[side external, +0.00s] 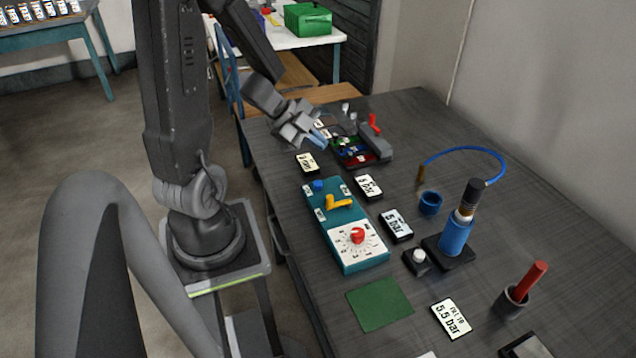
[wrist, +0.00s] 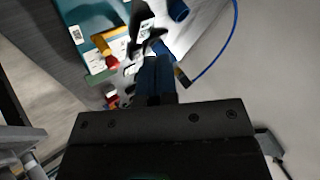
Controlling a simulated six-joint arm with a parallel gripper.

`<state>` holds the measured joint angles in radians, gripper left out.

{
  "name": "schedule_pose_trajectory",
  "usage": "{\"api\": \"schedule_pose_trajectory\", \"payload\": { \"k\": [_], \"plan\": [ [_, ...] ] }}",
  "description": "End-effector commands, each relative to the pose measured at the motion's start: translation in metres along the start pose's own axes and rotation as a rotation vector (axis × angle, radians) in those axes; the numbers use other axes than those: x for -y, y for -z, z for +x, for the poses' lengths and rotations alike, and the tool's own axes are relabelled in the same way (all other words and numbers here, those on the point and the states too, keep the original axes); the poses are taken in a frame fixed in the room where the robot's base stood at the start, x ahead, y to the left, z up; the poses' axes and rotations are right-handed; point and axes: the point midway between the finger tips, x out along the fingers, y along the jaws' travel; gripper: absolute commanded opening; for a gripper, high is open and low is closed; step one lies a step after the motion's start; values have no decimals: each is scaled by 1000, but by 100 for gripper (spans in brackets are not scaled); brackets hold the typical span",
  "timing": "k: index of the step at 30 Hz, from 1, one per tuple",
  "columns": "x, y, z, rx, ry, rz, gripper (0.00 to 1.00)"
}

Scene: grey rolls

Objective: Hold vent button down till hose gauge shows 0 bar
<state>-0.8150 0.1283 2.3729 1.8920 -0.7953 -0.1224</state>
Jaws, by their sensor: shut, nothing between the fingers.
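My gripper (side external: 318,140) is shut and empty, in the air at the far end of the table. Its closed fingers (wrist: 155,80) also show in the wrist view. The teal panel (side external: 345,262) carries a blue button (side external: 318,185), a yellow lever (side external: 338,202) and a red knob (side external: 357,236) on a white dial. A black-and-white button block (side external: 417,259) stands beside it. I cannot tell which button is the vent. One display (side external: 368,187) seems to read 6 bar, another (side external: 396,225) 5 bar; a farther one (side external: 308,162) is hard to read. My gripper touches no button.
A blue hose (side external: 470,149) arcs behind a blue cylinder (side external: 457,236) on a black base. A blue cup (side external: 430,203), a red-handled tool (side external: 530,280) in a holder, a 5.5 bar card (side external: 452,318) and a parts tray (side external: 360,150) stand around. A green mat (side external: 380,302) lies bare.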

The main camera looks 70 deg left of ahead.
Motion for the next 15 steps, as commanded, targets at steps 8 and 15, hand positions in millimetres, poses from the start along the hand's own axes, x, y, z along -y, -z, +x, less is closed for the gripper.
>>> {"api": "schedule_pose_trajectory", "payload": {
  "k": [8, 15],
  "plan": [
    [-1, 0, 0, -4, -5, 2, 0],
    [-5, -4, 5, -5, -6, -2, 0]
  ]
}}
